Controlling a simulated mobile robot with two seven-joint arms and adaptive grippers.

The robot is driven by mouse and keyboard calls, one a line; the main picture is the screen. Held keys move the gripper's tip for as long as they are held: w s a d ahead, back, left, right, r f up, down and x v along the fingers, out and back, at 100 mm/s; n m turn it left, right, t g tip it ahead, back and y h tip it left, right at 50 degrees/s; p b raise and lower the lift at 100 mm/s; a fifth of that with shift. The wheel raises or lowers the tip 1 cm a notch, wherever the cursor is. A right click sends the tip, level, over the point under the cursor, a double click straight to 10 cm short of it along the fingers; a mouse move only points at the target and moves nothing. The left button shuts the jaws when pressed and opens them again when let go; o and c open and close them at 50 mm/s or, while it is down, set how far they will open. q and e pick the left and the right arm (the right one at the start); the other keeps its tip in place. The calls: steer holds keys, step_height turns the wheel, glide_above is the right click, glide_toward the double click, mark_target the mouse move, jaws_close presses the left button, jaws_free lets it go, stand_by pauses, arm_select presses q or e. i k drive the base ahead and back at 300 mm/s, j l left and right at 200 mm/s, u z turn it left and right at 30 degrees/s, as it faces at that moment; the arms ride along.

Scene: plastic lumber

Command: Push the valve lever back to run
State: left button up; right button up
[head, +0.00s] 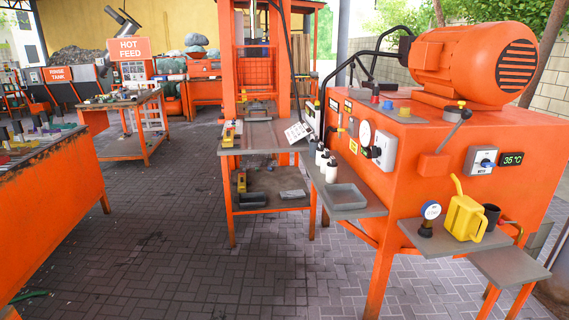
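A grey lever (453,131) with a dark round knob at its upper end stands out from an orange block (433,166) on the front of the large orange machine (395,205). The lever tilts up and to the right. It is the likeliest valve lever in the head view, but I see no run mark beside it. Neither of my grippers is in view.
A shelf (440,238) below the lever holds a gauge (430,215), a yellow watering can (464,215) and a dark cup (491,214). A press bench (262,148) stands left. The paved floor (170,240) is open.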

mark_target(353, 65)
steer(key=i+j+z, duration=0.45)
steer(key=i, duration=0.3)
steer(key=i+j+z, duration=0.45)
steer(key=i, duration=0.25)
steer(key=i+j+z, duration=0.1)
steer(key=z, duration=0.3)
steer(key=i+j+z, duration=0.1)
steer(key=z, duration=0.35)
steer(key=i+j+z, duration=0.1)
steer(key=j, duration=0.25)
steer(key=i+j+z, duration=0.15)
steer(key=j, duration=0.2)
steer(key=j+z, duration=0.1)
steer(key=j, duration=0.25)
steer(key=i+j, duration=0.1)
steer(key=j, duration=0.35)
steer(key=i+j, duration=0.15)
steer(key=j, duration=0.3)
steer(key=l+z, duration=0.05)
